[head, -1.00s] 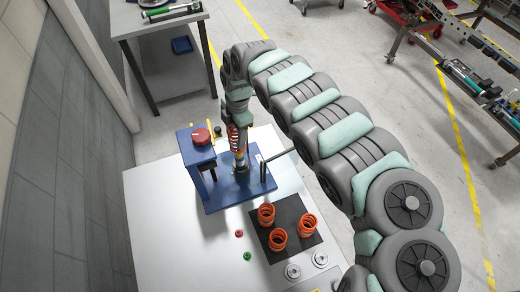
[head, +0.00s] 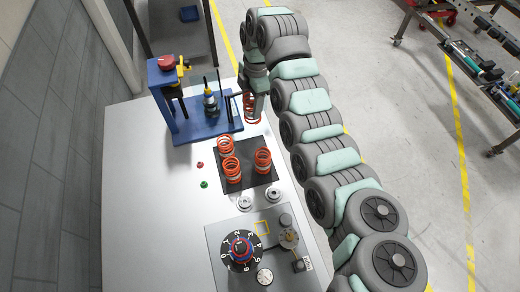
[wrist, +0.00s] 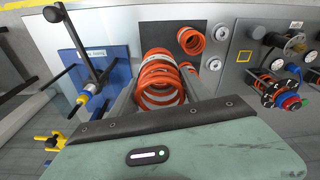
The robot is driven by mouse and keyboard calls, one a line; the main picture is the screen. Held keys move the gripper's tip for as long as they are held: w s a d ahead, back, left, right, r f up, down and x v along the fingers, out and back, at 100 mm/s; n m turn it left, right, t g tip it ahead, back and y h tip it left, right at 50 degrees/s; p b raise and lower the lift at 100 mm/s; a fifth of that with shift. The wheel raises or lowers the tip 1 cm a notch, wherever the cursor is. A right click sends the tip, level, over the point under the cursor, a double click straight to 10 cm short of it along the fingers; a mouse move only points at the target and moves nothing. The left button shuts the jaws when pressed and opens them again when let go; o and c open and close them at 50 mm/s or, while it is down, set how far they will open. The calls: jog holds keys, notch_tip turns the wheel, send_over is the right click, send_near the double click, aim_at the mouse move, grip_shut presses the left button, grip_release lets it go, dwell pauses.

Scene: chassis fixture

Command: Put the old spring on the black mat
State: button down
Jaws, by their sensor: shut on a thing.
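My gripper (head: 256,95) is shut on the old spring (head: 251,108), an orange-red coil, and holds it to the right of the blue fixture. In the wrist view the old spring (wrist: 160,80) sits between the two fingers, its coils facing the camera. The black mat (head: 249,183) lies on the table nearer the head camera than the gripper, with three similar orange springs (head: 231,169) standing on it. In the wrist view, part of the mat (wrist: 183,28) and one spring on it (wrist: 191,41) show beyond the held spring. The gap under the held spring is hard to judge.
The blue fixture (head: 208,126) stands left of my gripper with a post and a red knob (head: 166,62). Silver rings (head: 245,203), red and green buttons (head: 204,184) and a grey panel with a dial (head: 240,248) lie near the mat. The white table's left side is clear.

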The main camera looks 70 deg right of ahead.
jog(key=shift+f, duration=9.45)
jog(key=shift+w+f, duration=0.1)
jog(key=c, duration=0.5)
grip_release()
jog(key=shift+f, duration=0.1)
notch_tip(320, 180, up, 12)
jog(key=d, duration=0.1)
jog(key=shift+s, duration=0.45)
